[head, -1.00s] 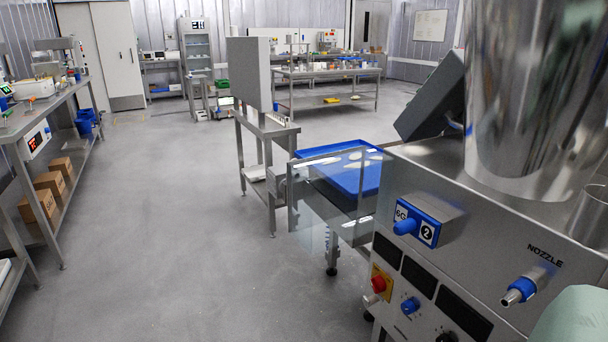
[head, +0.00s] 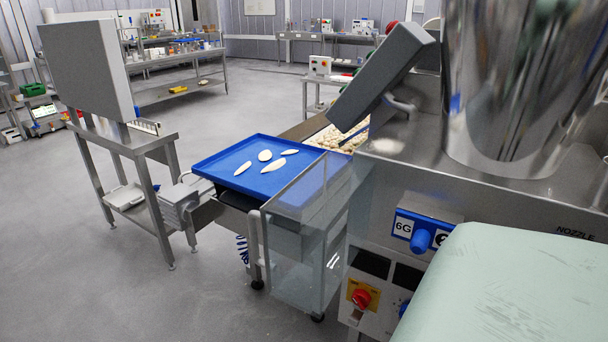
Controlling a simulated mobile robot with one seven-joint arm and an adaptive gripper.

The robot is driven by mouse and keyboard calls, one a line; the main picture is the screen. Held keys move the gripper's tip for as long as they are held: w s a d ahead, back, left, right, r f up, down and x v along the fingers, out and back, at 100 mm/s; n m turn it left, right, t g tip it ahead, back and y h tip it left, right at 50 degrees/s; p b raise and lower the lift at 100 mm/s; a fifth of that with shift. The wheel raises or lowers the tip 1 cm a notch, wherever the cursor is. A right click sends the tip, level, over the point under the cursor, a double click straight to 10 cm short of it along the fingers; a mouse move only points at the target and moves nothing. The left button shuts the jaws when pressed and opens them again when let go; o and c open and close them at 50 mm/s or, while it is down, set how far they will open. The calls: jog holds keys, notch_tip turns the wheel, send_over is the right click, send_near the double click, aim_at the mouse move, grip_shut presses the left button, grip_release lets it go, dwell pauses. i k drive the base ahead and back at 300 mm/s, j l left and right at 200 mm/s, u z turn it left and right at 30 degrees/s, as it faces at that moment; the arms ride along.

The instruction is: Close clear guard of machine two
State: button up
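Machine two (head: 395,190) is the steel machine at right in the head view, with a large shiny metal cylinder on top and a 6G label on its front. The number on its label is now mostly covered by a pale green rounded shape at lower right. The clear guard (head: 300,235), a see-through panel with a pale edge, stands out from the machine's left side, beside the blue tray. It looks swung open. Its lower part hangs over the floor. My gripper is not in view.
A blue tray (head: 225,158) with several pale pieces sits behind the guard, near a bed of pasta (head: 335,138). A steel stand with a grey box (head: 90,70) is at left. A red button (head: 361,298) is on the machine's front. Floor at lower left is clear.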

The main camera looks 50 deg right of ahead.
aim_at(253, 215)
jog(key=i+j+z, duration=0.15)
jog(key=z, duration=0.25)
jog(key=i+j+z, duration=0.2)
jog(key=z, duration=0.25)
jog(key=i+j+z, duration=0.25)
jog(key=z, duration=0.15)
jog(key=i+j+z, duration=0.15)
jog(key=z, duration=0.25)
jog(key=i+j+z, duration=0.1)
jog(key=j+z, duration=0.5)
jog(key=z, duration=0.25)
jog(key=i+j+z, duration=0.15)
jog(key=j+z, duration=0.65)
jog(key=j, duration=0.2)
jog(key=k+j+z, duration=0.1)
jog(key=k, duration=0.4)
jog(key=k+j, duration=0.2)
jog(key=k, duration=0.3)
jog(key=j+z, duration=0.05)
